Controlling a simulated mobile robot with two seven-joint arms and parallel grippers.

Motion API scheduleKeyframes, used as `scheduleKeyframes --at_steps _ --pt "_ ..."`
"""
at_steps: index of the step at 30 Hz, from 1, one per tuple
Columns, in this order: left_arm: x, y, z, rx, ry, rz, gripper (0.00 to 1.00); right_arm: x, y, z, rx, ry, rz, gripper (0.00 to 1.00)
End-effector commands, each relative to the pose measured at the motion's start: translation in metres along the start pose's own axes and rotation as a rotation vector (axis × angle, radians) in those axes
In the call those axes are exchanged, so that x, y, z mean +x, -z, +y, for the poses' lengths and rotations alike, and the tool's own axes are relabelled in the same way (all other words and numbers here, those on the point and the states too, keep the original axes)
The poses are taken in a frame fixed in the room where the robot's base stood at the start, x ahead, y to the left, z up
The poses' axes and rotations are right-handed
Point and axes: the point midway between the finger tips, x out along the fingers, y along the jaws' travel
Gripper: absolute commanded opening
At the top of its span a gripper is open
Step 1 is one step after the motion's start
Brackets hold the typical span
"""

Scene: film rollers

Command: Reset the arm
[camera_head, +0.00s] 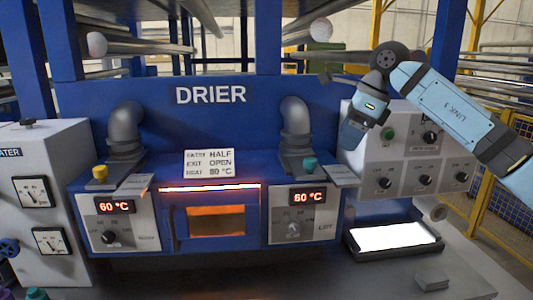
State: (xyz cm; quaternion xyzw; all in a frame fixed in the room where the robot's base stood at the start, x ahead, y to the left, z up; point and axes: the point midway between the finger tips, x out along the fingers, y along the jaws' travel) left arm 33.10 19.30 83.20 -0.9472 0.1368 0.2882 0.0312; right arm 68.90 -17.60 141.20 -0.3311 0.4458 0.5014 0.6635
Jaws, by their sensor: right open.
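My right arm comes in from the right edge and bends down at the upper right. Its end, with my right gripper (352,138), hangs in front of the left edge of a grey control panel (400,150). I see nothing held there; the fingers are small and hard to make out. My left gripper is not in view.
A blue drier (222,127) with an orange-lit window (216,221) and two 60 °C displays stands in the middle. A grey cabinet (60,190) with gauges is at the left. A bright lit tray (436,247) is at the right. The front counter is mostly clear.

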Motion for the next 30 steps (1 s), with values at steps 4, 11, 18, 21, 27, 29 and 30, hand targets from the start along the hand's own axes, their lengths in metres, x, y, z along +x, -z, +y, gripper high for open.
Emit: scheduleKeyframes --at_steps 4,11,18,21,27,29,30 --pt "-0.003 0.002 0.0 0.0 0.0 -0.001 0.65 0.05 -0.013 0.019 0.008 -0.129 -0.135 0.66" --pt "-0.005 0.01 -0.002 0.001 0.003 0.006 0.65 0.116 -0.034 0.058 0.082 -0.359 -0.387 0.66" --pt "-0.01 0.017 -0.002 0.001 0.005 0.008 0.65 0.176 -0.049 0.112 0.344 -0.708 -0.769 0.66" --pt "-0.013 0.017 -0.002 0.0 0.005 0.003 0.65 0.193 -0.046 0.127 0.516 -0.854 -0.929 0.66" --pt "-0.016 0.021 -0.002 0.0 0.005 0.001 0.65 0.223 -0.02 0.14 0.951 -1.109 -1.208 0.66" --pt "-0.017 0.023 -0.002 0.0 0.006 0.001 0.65 0.234 -0.006 0.141 1.103 -1.171 -1.279 0.66" --pt "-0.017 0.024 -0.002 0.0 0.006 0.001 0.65 0.242 0.005 0.142 1.211 -1.209 -1.322 0.66"
